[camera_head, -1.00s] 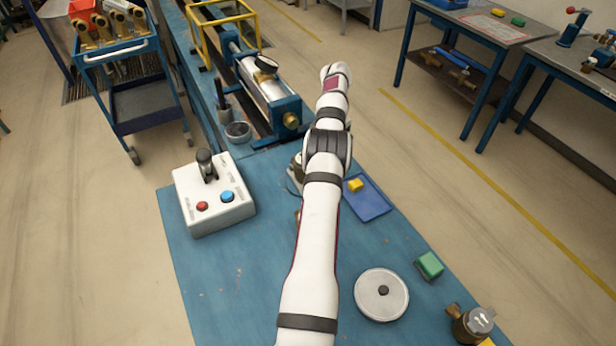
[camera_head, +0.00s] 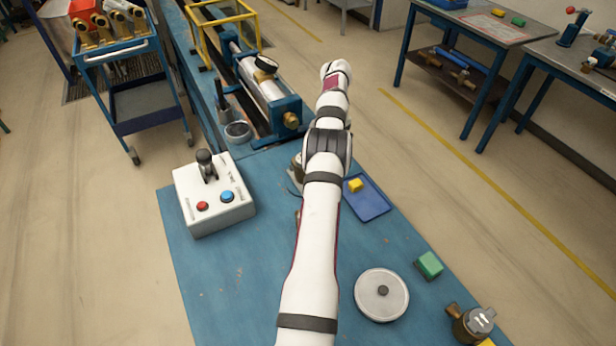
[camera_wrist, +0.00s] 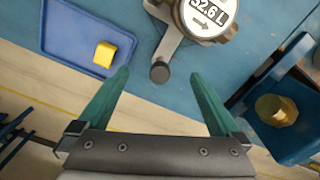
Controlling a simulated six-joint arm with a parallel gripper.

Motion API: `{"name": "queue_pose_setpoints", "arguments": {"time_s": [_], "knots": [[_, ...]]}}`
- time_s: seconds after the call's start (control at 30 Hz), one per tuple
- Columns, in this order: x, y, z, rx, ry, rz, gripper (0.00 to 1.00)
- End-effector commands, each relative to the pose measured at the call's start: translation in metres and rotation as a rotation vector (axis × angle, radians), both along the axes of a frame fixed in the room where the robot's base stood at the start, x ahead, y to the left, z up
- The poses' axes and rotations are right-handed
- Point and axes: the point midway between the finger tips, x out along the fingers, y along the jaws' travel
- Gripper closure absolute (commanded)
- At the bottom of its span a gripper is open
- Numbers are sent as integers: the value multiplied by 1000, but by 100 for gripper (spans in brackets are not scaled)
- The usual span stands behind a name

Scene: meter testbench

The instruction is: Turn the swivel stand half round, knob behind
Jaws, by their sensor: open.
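A dark round knob (camera_wrist: 159,72) sits at the arm's end. My gripper (camera_wrist: 160,76) is open, its two green fingers on either side of the knob with gaps to both. I cannot tell whether the fingertips are at the knob's height. In the head view my arm hides most of the stand; only a bit of it (camera_head: 295,174) shows left of my wrist.
A blue tray (camera_head: 370,205) with a yellow block (camera_head: 355,185) lies right of the stand. A control box (camera_head: 213,195) stands left. A round disc (camera_head: 381,307), a green block (camera_head: 429,265) and a brass fitting (camera_head: 472,324) lie nearer. A blue-framed bench rig (camera_head: 290,109) stands behind.

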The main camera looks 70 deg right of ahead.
Motion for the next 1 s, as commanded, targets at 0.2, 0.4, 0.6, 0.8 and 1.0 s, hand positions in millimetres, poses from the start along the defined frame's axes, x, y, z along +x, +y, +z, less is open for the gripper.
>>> {"name": "queue_pose_setpoints", "arguments": {"time_s": [0.2, 0.4, 0.6, 0.8, 1.0], "knots": [[0, 0, 25, -3, -1, 0, 0], [0, 0, 45, -2, 0, -1, 0], [0, 0, 51, -1, 0, 0, 0], [0, -1, 54, -2, 1, 0, 0], [0, 0, 74, -4, -1, -1, 0]]}}
